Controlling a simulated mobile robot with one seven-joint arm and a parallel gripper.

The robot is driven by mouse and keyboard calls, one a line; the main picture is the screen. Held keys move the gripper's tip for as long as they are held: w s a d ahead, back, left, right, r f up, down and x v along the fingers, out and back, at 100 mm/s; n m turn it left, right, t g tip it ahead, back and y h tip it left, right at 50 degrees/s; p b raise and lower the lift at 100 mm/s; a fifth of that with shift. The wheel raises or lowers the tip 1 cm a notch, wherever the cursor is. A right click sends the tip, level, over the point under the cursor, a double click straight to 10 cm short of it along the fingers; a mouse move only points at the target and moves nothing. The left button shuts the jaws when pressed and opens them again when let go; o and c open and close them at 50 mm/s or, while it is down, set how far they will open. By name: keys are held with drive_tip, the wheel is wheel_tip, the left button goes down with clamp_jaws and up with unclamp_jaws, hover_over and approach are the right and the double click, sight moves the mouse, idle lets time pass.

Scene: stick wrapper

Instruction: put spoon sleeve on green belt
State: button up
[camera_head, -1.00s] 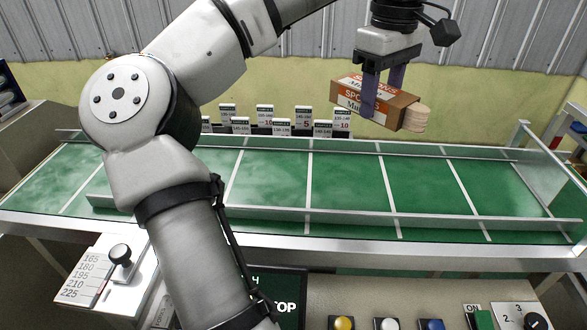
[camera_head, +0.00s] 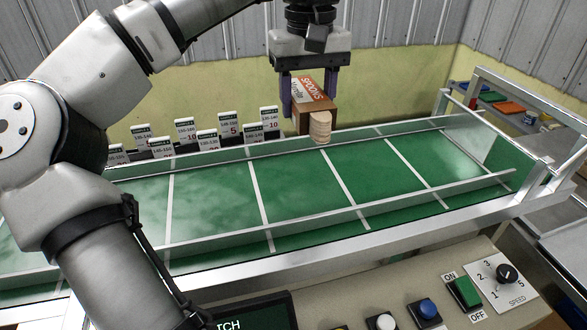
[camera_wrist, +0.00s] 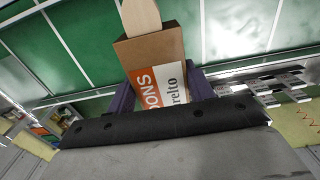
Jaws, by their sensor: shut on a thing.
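The spoon sleeve (camera_head: 313,90) is a brown cardboard box with an orange and white printed face. A pale wooden spoon end (camera_head: 320,126) sticks out of its front. My gripper (camera_head: 311,100) is shut on the sleeve, with a purple finger on each side. The gripper holds it over the far side of the green belt (camera_head: 300,185), near the back rail. In the wrist view the sleeve (camera_wrist: 158,75) lies between the fingers with the belt beyond it. I cannot tell the exact height above the belt.
Metal guide rails (camera_head: 340,207) run along both long sides of the belt, and white lines cross it. Several number cards (camera_head: 185,131) stand behind the back rail. A control panel with a speed knob (camera_head: 506,274) is at the front right. The belt surface is clear.

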sight(305, 180)
wheel_tip(305, 180, down, 14)
drive_tip(key=shift+r, duration=0.2)
drive_tip(key=shift+f, duration=0.15)
drive_tip(key=o, duration=1)
wheel_tip(305, 180, up, 12)
drive_tip(key=shift+r, duration=0.2)
